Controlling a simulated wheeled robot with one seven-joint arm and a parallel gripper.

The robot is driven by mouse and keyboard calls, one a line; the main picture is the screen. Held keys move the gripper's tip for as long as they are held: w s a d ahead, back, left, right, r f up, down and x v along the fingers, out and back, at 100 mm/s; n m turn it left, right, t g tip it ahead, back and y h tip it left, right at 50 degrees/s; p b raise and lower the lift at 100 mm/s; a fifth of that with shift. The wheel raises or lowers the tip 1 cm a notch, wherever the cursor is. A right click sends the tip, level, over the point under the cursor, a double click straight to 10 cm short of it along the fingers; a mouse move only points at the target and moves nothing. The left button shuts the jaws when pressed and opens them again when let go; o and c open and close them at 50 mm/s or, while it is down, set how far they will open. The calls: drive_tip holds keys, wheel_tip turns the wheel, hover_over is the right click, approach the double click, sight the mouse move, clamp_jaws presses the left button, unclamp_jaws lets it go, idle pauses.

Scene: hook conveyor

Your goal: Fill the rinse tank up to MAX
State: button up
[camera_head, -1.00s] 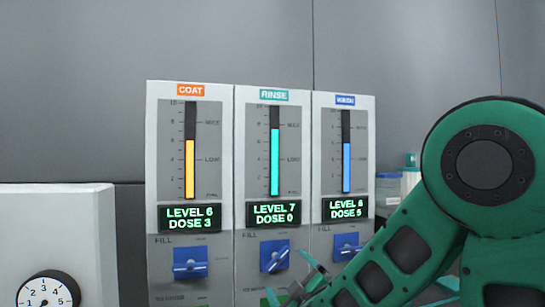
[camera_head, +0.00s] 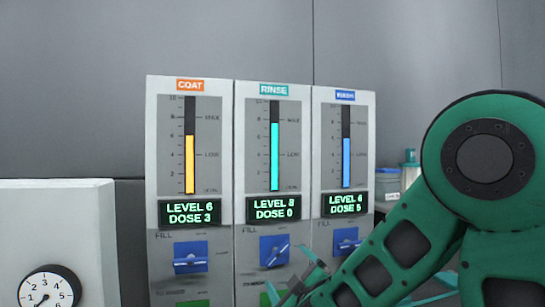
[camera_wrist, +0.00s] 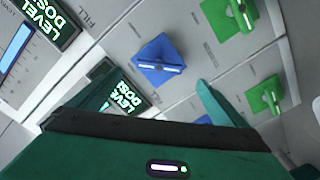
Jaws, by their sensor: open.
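The rinse tank is the middle panel (camera_head: 305,180) in the head view. The same knob shows in the wrist view (camera_wrist: 158,62). My gripper (camera_head: 292,272) is open beside this knob, at its lower right in the head view. In the wrist view its fingers (camera_wrist: 155,80) point toward the knob; contact cannot be told.
The coat panel (camera_head: 152,150) stands left and the wash panel (camera_head: 368,170) right, with blue knobs of their own. Green knobs (camera_wrist: 268,95) sit lower on the panels. A white box with a round dial (camera_head: 45,290) is at the left.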

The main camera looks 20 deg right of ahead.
sight(278, 255)
drive_tip(key=shift+d, duration=0.1)
drive_tip(key=shift+w+r, duration=0.1)
drive_tip(key=w, duration=1)
drive_tip(key=shift+w, duration=0.25)
drive_tip(key=c, duration=1)
